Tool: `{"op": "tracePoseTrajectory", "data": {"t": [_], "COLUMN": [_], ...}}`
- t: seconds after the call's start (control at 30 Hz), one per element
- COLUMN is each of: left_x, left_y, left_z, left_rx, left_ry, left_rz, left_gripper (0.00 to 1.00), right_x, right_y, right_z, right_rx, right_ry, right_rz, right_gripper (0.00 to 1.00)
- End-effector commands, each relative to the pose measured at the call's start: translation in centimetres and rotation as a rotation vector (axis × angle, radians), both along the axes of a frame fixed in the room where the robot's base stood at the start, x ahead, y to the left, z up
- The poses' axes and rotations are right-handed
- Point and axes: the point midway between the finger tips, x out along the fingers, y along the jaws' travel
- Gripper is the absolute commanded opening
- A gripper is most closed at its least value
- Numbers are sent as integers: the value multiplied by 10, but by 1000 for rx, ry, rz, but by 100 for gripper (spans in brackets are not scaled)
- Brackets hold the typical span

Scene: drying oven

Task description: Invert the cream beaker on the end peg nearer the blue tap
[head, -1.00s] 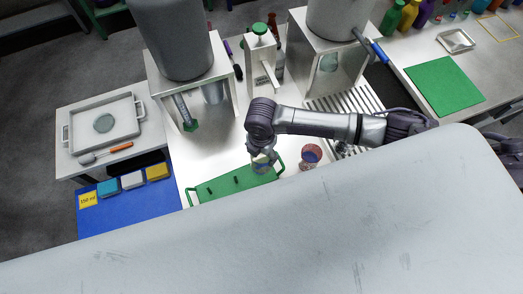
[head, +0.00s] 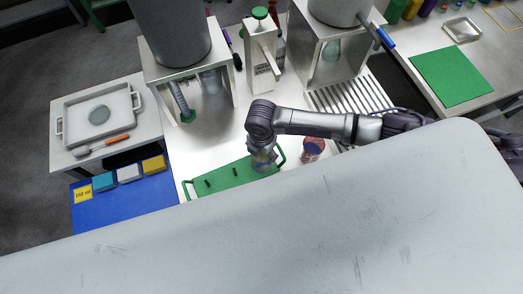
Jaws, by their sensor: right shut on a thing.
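The green peg rack (head: 222,181) lies on the white counter, with dark pegs at its left end and middle (head: 235,171). My right gripper (head: 262,160) points down over the rack's right end, the end nearer the blue tap (head: 385,38). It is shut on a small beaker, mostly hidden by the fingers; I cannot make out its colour. The right end peg is hidden, so I cannot tell whether the beaker is around it or above it. My left gripper is not in view.
A reddish cup with blue inside (head: 313,149) stands just right of the rack. A grey tank with a green tap (head: 187,116) stands behind it, and a white dispenser (head: 260,58). A large pale surface (head: 300,230) covers the foreground.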

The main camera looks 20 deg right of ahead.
Motion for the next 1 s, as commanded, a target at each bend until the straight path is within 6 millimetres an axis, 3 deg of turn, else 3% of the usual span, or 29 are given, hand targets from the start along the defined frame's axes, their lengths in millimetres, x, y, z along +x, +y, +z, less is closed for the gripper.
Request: {"op": "tracePoseTrajectory", "data": {"t": [0.83,0.87,1.0], "left_x": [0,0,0], "left_y": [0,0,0], "left_z": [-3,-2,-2], "left_rx": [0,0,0], "left_ry": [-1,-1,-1], "left_rz": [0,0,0], "left_gripper": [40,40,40], "right_x": [0,0,0], "right_y": [0,0,0], "right_z": [-7,-6,-6], "right_rx": [1,1,1], "right_ry": [0,0,0], "right_rz": [0,0,0], "right_gripper": [36,74,97]}}
